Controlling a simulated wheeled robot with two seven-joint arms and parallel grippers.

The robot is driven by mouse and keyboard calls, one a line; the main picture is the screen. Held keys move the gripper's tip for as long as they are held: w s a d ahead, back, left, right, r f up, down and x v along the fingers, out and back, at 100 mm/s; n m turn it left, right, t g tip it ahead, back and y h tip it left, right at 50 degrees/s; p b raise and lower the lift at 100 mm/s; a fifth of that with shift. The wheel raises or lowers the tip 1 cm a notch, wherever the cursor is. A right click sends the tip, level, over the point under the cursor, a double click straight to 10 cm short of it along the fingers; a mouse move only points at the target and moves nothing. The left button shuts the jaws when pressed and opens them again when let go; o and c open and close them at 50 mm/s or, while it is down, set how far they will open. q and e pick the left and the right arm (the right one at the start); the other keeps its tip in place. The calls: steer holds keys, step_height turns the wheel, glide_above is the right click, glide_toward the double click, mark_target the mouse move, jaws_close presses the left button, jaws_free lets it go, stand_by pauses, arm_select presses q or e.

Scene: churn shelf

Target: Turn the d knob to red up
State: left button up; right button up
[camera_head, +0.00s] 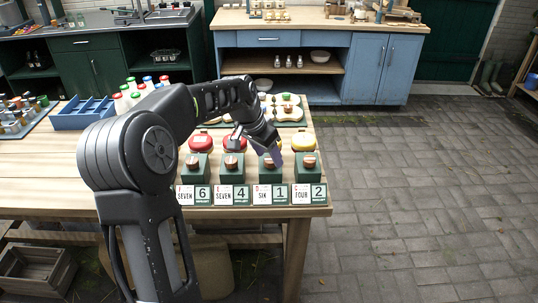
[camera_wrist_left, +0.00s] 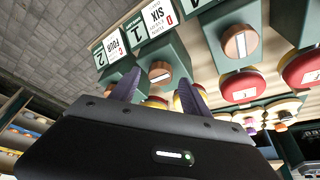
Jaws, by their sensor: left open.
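Several green boxes with round copper-coloured knobs stand in a row at the table's front edge. The box with the SIX / 1 card (camera_head: 270,194) is third from the left. Its card bears a small red tag that looks like a D in the wrist view (camera_wrist_left: 168,5). Its knob shows in the wrist view (camera_wrist_left: 160,72) as a copper disc with a pale bar; a red mark on it cannot be made out. My left gripper (camera_head: 276,156) is open, with purple fingers, over this box. In the wrist view, its fingers (camera_wrist_left: 162,92) are apart, one to each side of the knob. My right gripper is not in view.
Neighbouring knobs stand close on both sides: the FOUR / 2 knob (camera_head: 309,161) and the SEVEN / 4 knob (camera_head: 231,162). Red and yellow round lids (camera_head: 200,142) sit just behind. A blue tray (camera_head: 82,114) and bottles stand farther left. Open paved floor lies to the right.

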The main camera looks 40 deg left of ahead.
arm_select(q)
steer(key=shift+w+f, duration=0.2)
steer(key=shift+f, duration=0.35)
jaws_close()
